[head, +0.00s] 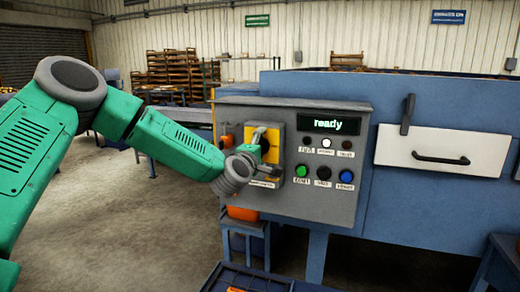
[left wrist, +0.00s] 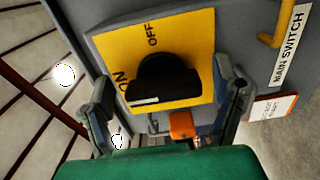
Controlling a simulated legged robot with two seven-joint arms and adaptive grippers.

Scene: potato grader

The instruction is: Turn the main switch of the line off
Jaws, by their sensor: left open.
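The main switch is a black rotary knob (left wrist: 172,75) on a yellow plate (left wrist: 195,35) marked ON and OFF. In the left wrist view, a white mark on the knob lies on the ON side. The yellow plate also shows in the head view (head: 272,137) on the grey control panel (head: 345,200), partly hidden by my gripper. My left gripper (head: 262,158) is at the switch. In the left wrist view its two fingers (left wrist: 163,76) are open, one on each side of the knob; contact with it cannot be told. My right gripper is not in view.
The panel's display (head: 328,124) reads "ready" and a white lamp (head: 327,142) is lit. A green button (head: 302,170), a black one and a blue one (head: 346,176) sit right of the switch. An orange part (left wrist: 182,125) is below the knob.

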